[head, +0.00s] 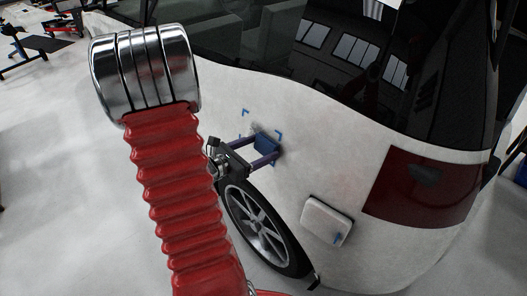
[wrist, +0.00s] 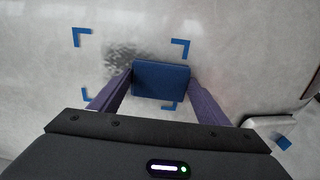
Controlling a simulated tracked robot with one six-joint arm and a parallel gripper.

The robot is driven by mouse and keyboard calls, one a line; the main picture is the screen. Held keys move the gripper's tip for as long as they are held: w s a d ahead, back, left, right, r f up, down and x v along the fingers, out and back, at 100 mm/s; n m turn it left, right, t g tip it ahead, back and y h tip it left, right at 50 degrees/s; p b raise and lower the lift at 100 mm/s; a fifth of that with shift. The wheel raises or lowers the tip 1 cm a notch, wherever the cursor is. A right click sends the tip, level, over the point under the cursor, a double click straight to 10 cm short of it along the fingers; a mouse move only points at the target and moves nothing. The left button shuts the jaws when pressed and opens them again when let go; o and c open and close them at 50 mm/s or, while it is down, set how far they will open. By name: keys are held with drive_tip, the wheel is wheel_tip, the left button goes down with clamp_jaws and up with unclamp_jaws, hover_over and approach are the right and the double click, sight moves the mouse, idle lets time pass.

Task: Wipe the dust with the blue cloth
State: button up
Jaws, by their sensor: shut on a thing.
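The blue cloth (wrist: 162,80) is a small block-like pad between the two purple fingers of my gripper (wrist: 160,92). My gripper is shut on it. In the head view, the cloth (head: 266,144) is at the car's white side panel, above the rear wheel, with my gripper (head: 264,150) reaching in from the left. I cannot tell whether it touches the panel. A grey speckled dust patch (wrist: 122,58) shows on the panel just left of and above the cloth.
A white box-like piece (head: 326,221) with a small blue mark sits on the panel to the lower right. The rear wheel (head: 262,225) is below my gripper. A red tail light (head: 424,190) is at right. Bare panel lies around the marks.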

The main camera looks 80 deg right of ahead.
drive_tip(key=shift+w+d, duration=0.35)
drive_tip(key=shift+w, duration=0.2)
drive_tip(key=shift+w+d, duration=1.4)
drive_tip(key=shift+w, duration=0.05)
drive_tip(key=shift+w+d, duration=0.1)
drive_tip(key=shift+w+d, duration=0.55)
drive_tip(key=shift+w, duration=0.2)
drive_tip(key=shift+w+d, duration=0.55)
drive_tip(key=shift+w, duration=0.2)
drive_tip(key=shift+s+d+r, duration=0.1)
drive_tip(key=shift+s+r, duration=0.05)
drive_tip(key=shift+r, duration=0.3)
drive_tip(key=shift+s+d+r, duration=0.1)
drive_tip(key=shift+r, duration=0.35)
drive_tip(key=shift+s, duration=0.1)
